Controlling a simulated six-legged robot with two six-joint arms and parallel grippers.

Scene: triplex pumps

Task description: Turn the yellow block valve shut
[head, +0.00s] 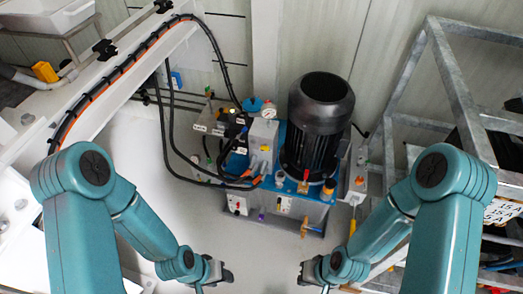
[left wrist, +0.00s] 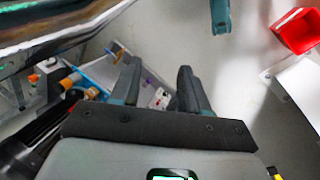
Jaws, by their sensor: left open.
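A yellow-orange block (head: 45,72) sits by a grey pipe at the upper left of the head view. A small yellow handle (head: 352,228) stands at the lower right of the pump unit. I cannot tell for sure which of them is the yellow block valve. My left gripper (head: 224,273) is low in the head view, in front of the pump unit and apart from both yellow parts. In the left wrist view its two dark fingers (left wrist: 158,85) stand apart with nothing between them. My right gripper (head: 306,273) is to its right; its jaw opening is too small to judge.
The pump unit (head: 260,190) with its black motor (head: 318,120) stands on the floor ahead, with black hoses (head: 165,135) on its left. A metal frame (head: 450,75) rises at the right. A red bin (left wrist: 298,32) shows in the left wrist view. Bare floor lies between my arms.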

